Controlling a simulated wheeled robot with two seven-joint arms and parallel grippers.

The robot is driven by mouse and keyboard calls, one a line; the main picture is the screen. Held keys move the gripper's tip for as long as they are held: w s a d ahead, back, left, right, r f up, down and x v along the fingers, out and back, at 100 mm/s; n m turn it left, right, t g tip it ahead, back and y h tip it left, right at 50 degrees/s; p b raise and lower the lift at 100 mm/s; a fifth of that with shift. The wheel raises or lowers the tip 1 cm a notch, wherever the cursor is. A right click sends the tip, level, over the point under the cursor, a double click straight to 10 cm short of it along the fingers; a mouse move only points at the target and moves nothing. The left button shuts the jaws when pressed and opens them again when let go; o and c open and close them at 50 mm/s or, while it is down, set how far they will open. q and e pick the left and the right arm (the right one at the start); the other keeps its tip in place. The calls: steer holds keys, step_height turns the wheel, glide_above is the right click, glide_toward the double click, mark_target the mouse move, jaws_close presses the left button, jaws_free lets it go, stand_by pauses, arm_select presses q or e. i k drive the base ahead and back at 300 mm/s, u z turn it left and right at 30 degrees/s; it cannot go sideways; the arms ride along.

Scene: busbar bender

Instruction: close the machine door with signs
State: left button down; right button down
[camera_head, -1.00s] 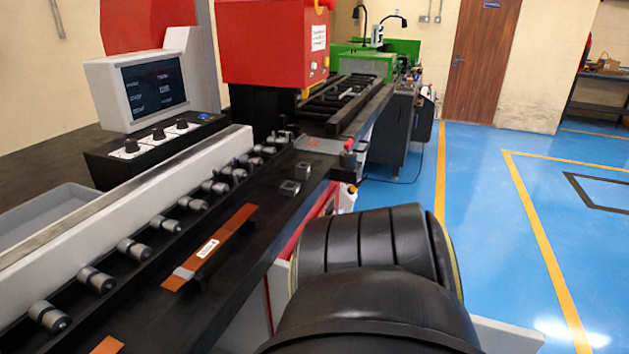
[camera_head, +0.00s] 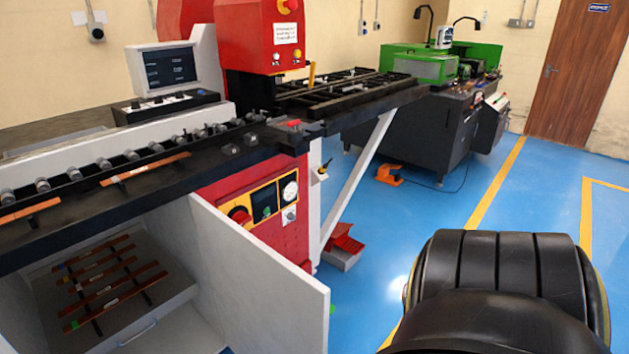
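The machine door (camera_head: 262,285) is a plain white panel under the black bench of the busbar machine. It stands open, swung out toward me and to the right. No signs show on the face I see; its other face is hidden. Its lower part is cut off by the frame edge. The cabinet behind it is open, with a grey drawer (camera_head: 150,312) holding several copper bars on top. A black ribbed arm part of mine fills the lower right, apart from the door in the picture. Neither gripper is in view.
The red machine body (camera_head: 270,205) with knob and gauge stands behind the door. A white diagonal brace (camera_head: 358,180) and a red-grey foot pedal (camera_head: 344,246) are right of it. An orange pedal (camera_head: 388,174) lies farther back. Blue floor (camera_head: 390,265) is clear between door and arm.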

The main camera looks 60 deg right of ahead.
mark_target(266, 304)
steer(key=k, duration=0.85)
steer(key=z, duration=2.85)
steer(key=i, duration=1.2)
steer(key=u, duration=0.9)
steer(key=i, duration=0.5)
steer(key=u, duration=1.8)
steer(key=i, duration=0.4)
steer(key=u, duration=0.3)
steer(key=k, duration=0.1)
steer(key=u, duration=0.15)
